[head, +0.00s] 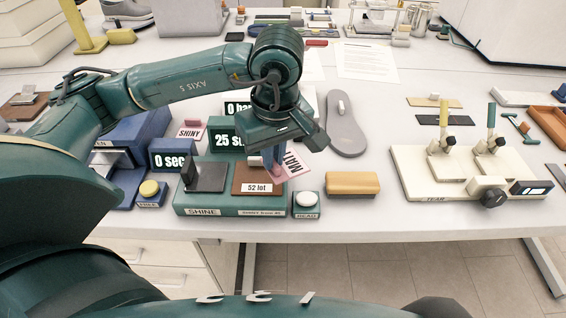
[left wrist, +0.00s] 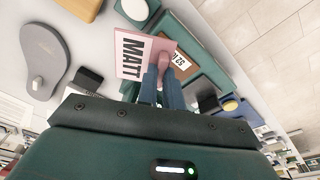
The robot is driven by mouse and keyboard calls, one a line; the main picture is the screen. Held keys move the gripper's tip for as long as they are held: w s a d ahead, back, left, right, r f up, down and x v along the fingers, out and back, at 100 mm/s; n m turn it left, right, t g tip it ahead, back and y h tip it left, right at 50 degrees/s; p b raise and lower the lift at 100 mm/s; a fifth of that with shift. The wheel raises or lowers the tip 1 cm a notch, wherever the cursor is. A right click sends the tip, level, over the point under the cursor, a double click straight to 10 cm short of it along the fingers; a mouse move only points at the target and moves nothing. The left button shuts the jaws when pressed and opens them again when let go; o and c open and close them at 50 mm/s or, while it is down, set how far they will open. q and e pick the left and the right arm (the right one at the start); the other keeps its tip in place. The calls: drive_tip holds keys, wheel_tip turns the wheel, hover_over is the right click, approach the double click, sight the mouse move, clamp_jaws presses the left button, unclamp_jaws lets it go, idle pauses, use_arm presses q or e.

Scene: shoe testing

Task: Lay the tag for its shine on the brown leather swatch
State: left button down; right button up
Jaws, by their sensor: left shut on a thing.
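My left gripper (head: 268,162) is shut on a pink tag marked MATT (head: 293,168), and holds it over the right part of the SHINE base (head: 228,211). The MATT tag (left wrist: 130,57) also shows between the blue fingers in the left wrist view. The brown leather swatch (head: 242,174) lies on the base just below, with a white label reading "52 lot" (head: 256,188). I cannot tell whether the tag touches the swatch. A pink SHINY tag (head: 190,130) stands farther back on the left. My right gripper is not in view.
A dark block (head: 205,175) stands on the base left of the swatch. A READ button (head: 307,199) and a tan block (head: 352,184) lie to the right. A grey insole (head: 343,125) lies behind. A "0 sec" unit (head: 170,160) stands left. The TEAR base (head: 415,185) is far right.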

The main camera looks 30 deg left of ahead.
use_arm(q)
drive_tip(key=a+r+n, duration=0.1)
drive_tip(key=n, duration=0.3)
drive_tip(key=s+r+n+g, duration=0.1)
drive_tip(key=r+n, duration=0.1)
drive_tip(key=n, duration=0.2)
drive_tip(key=s+a+r+n, duration=0.1)
drive_tip(key=n, duration=0.3)
drive_tip(key=shift+a+r, duration=0.35)
drive_tip(key=shift+r, duration=0.05)
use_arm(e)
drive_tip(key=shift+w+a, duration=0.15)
use_arm(q)
drive_tip(key=shift+b, duration=0.3)
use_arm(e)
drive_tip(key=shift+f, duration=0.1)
use_arm(q)
wheel_tip(320, 180, down, 6)
drive_tip(key=b, duration=0.5)
drive_tip(key=shift+r, duration=0.15)
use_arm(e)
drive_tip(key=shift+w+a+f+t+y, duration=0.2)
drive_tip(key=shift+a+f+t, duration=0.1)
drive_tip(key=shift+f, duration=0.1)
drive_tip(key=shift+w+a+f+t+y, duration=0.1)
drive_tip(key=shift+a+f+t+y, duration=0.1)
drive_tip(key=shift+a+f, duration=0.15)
